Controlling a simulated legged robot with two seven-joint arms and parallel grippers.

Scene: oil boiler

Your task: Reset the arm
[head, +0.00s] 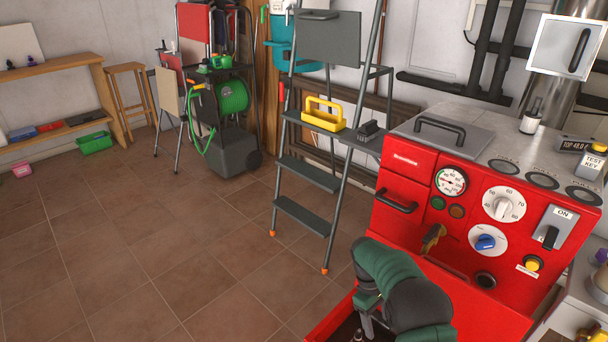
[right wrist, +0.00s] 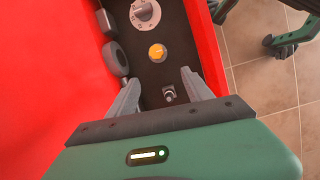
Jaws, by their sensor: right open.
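The red boiler (head: 410,165) stands at the right in the head view, with a gauge, dials and buttons on its front. My right arm reaches down in front of it, and my right gripper (head: 367,322) points into a red-walled recess low on the boiler. In the right wrist view my right gripper (right wrist: 161,80) is open and empty. Its fingers are over a black panel with a small metal toggle switch (right wrist: 168,95) between them, a yellow button (right wrist: 157,52) just beyond the tips and a grey dial (right wrist: 144,12) farther up. Contact cannot be told.
A stepladder (head: 308,180) with a yellow tool caddy (head: 323,121) stands left of the boiler. A green hose reel (head: 232,96) and a wooden shelf (head: 60,65) are farther back. The tiled floor (head: 150,240) at the left is clear.

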